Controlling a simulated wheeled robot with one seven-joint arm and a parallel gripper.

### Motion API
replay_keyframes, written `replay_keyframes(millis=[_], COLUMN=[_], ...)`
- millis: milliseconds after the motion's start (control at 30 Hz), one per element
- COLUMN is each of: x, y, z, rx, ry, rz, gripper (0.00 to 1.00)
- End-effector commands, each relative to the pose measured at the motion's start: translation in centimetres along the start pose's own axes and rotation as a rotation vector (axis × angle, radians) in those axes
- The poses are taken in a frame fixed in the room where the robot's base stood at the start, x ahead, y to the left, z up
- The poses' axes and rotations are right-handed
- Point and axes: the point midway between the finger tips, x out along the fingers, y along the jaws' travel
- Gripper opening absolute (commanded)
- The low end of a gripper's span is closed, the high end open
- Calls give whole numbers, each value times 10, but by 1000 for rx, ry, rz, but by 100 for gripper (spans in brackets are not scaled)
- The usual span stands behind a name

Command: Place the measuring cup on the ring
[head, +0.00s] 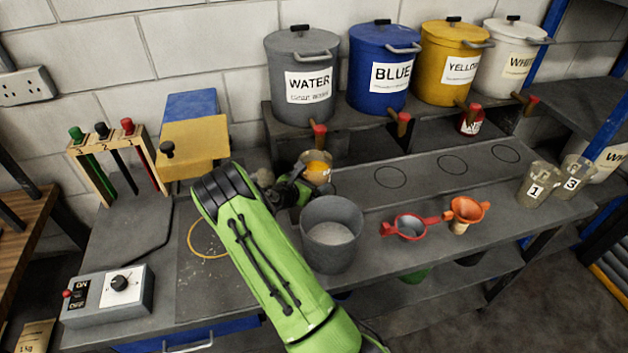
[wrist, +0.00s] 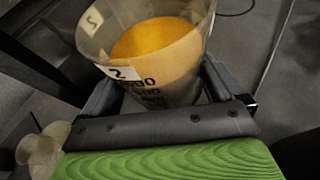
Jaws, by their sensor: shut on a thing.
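My gripper (head: 300,182) is shut on a clear measuring cup (head: 318,168) labelled 2, partly filled with yellow-orange liquid. In the wrist view the cup (wrist: 165,60) stands between the fingers, close to upright. In the head view it is behind the grey bucket, below the WATER tap; whether its base touches the shelf is hidden. Three thin dark rings are drawn on the shelf to its right: a near one (head: 390,177), a middle one (head: 452,165) and a far one (head: 506,154). A yellow ring (head: 208,238) marks the bench at left, partly behind my arm.
A grey bucket (head: 332,235) stands right beside my arm. Red (head: 410,228) and orange (head: 467,210) funnels sit farther right. Cups 1 (head: 537,185) and 3 (head: 575,178) stand at the right end. Taps with red ends, such as WATER's (head: 319,136), overhang the shelf.

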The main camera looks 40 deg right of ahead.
Motion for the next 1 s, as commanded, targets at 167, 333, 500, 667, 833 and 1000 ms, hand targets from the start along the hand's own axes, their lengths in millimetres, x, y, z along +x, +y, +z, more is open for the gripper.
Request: replay_keyframes(millis=[167,333,500,667,833,1000], x=[21,23,23,24,24,20], y=[0,0,0,0,0,0], z=[11,0,0,-4,-6,-2], rx=[3,1,1,1,0,0], ry=[-7,-7,-7,-7,0,1], rz=[-1,0,0,0,-1,1], gripper=[15,15,15,15,100,100])
